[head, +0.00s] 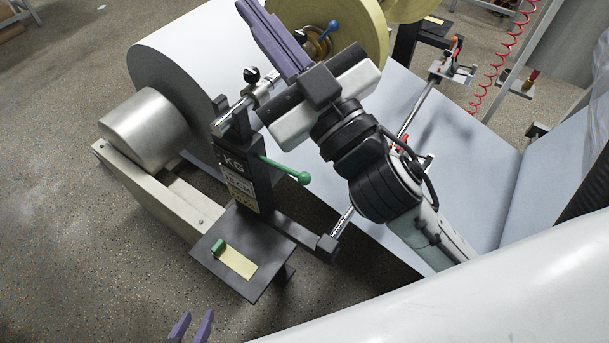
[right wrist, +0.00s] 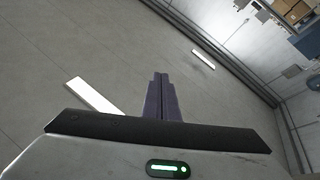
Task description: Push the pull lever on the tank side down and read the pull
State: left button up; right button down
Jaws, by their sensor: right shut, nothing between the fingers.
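A black gauge box marked KG (head: 234,163) stands beside the big paper roll; its lower plates are too small to read. A green lever (head: 284,168) with a ball knob sticks out rightward from it, tilted slightly down. A blue-knobbed lever (head: 332,28) and a black-knobbed one (head: 252,75) also show; no visible label says which is the pull lever.
A black shelf (head: 256,284) with a yellow card (head: 238,262) and a green piece sits below the gauge. A metal cylinder (head: 146,129) is at left, a yellow roll (head: 365,25) behind. A white curved surface (head: 480,290) fills the lower right.

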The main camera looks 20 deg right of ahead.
jog(key=s+a+r+n+g+y, duration=0.4)
jog(key=s+a+r+n+y, duration=0.3)
jog(key=n+y, duration=0.35)
jog(key=s+a+n+g+y, duration=0.5)
jog(key=s+a+n+g, duration=0.35)
jog(key=n+g, duration=0.45)
jog(key=s+a+f+n+g+h, duration=0.4)
jog(key=s+f+n+g+h, duration=0.2)
jog(key=f+g, duration=0.25)
jog(key=w+d+f+t+h, duration=0.1)
jog(key=d+f+h, duration=0.15)
jog(key=f, duration=0.25)
jog(key=w+d+f+n+t+h, duration=0.1)
jog(key=w+d+f+h, duration=0.15)
jog(key=f, duration=0.35)
jog(key=w+d+f+t+h, duration=0.1)
jog(key=d+f+h, duration=0.1)
jog(key=f+h, duration=0.25)
jog(key=w+d+f+m+t+h, duration=0.1)
jog(key=w+d+h, duration=0.3)
jog(key=d, duration=0.4)
jog(key=w+d+f+m+t+h, duration=0.2)
jog(key=w+d+t+h, duration=0.1)
jog(key=w+d, duration=0.4)
jog(key=shift+w+d+f+h, duration=0.25)
jog(key=shift+d+h, duration=0.25)
jog(key=shift+d, duration=0.65)
